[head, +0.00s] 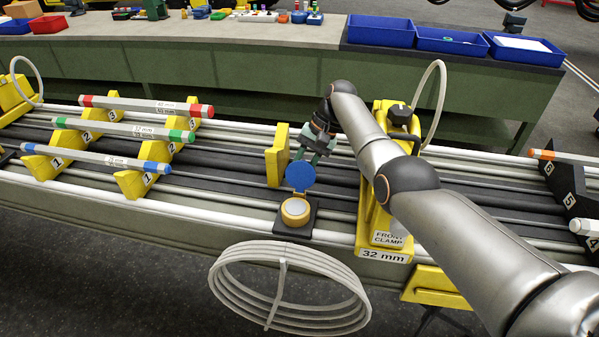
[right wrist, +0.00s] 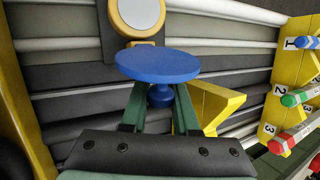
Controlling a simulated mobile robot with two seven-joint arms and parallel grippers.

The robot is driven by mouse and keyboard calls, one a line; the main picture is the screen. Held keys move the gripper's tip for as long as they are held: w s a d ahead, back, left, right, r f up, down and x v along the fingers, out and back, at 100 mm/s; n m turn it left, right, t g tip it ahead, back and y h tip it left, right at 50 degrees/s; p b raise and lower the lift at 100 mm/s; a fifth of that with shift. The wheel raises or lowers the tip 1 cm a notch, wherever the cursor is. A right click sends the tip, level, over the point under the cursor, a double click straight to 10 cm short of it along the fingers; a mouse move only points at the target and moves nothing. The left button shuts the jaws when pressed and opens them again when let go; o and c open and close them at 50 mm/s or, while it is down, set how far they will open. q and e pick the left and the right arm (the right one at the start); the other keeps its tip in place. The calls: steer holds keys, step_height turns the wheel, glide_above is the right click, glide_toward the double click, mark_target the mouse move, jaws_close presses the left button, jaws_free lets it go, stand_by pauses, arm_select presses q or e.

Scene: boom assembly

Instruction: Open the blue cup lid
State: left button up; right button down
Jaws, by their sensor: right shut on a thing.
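The blue lid (head: 300,175) is a round disc with a knob. In the head view it is tilted up, just behind the cup. The yellow cup (head: 295,211) stands on a small black base, its pale round top uncovered; it also shows at the top of the right wrist view (right wrist: 141,12). My right gripper (head: 315,150) is behind the lid. In the right wrist view its two green fingers are shut on the knob under the blue disc (right wrist: 157,64). I cannot tell whether the lid's edge touches the cup. My left gripper is not in view.
A yellow block (head: 277,156) stands close left of my right gripper. The yellow front clamp (head: 388,217) is to the right, below my right arm. Several colour-ended tubes (head: 130,130) lie on yellow racks at the left. A coiled hose (head: 285,290) hangs in front.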

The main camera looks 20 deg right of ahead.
steer(key=shift+s+f, duration=0.1)
steer(key=shift+f, duration=0.05)
steer(key=c, duration=0.7)
jaws_free()
steer(key=shift+d+r+p, duration=0.15)
steer(key=shift+r+p, duration=0.15)
steer(key=shift+r, duration=0.25)
steer(key=v, duration=1.1)
steer(key=shift+d+r, duration=0.15)
steer(key=shift+r, duration=0.05)
